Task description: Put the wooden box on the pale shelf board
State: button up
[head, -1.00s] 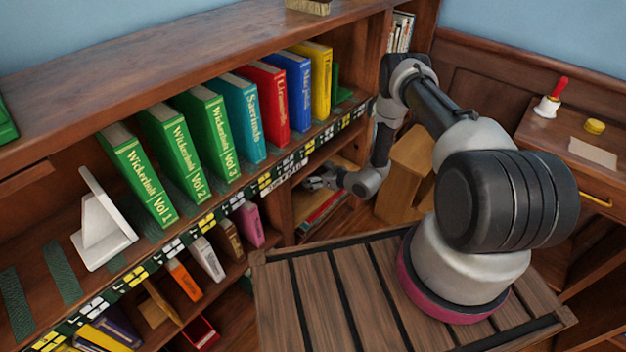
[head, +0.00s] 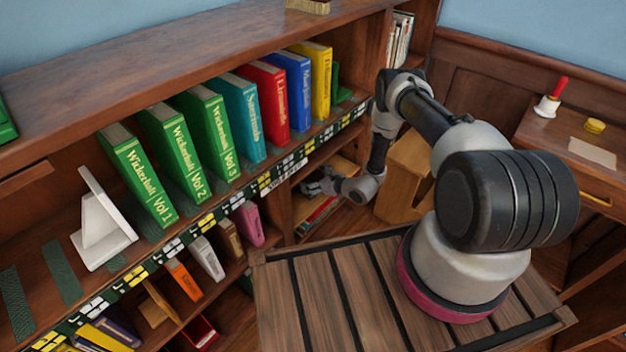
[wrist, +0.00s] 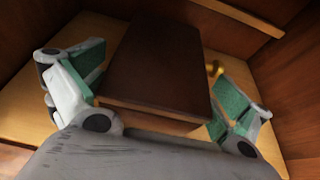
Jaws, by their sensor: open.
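The wooden box (wrist: 158,62) is dark brown on top with a lighter front side, and it lies on a pale board (wrist: 35,122) in the wrist view. A small brass-coloured piece shows at its right. My gripper (wrist: 162,72) is open, with one green-padded finger on each side of the box. A gap shows on the left; I cannot tell whether the right finger touches it. In the head view my gripper (head: 318,184) is low inside the right bookcase bay, near a pale board (head: 343,166). The box cannot be made out there.
Dark wooden walls close in around the box in the wrist view, with a pale strip (wrist: 240,15) behind. In the head view, shelves of books (head: 210,135) stand to the left. A light wooden piece (head: 408,175) stands right of my gripper, close to my arm.

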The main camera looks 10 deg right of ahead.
jog(key=shift+d+r, duration=0.1)
jog(key=shift+r, duration=0.05)
jog(key=v, duration=1.2)
jog(key=shift+s, duration=0.1)
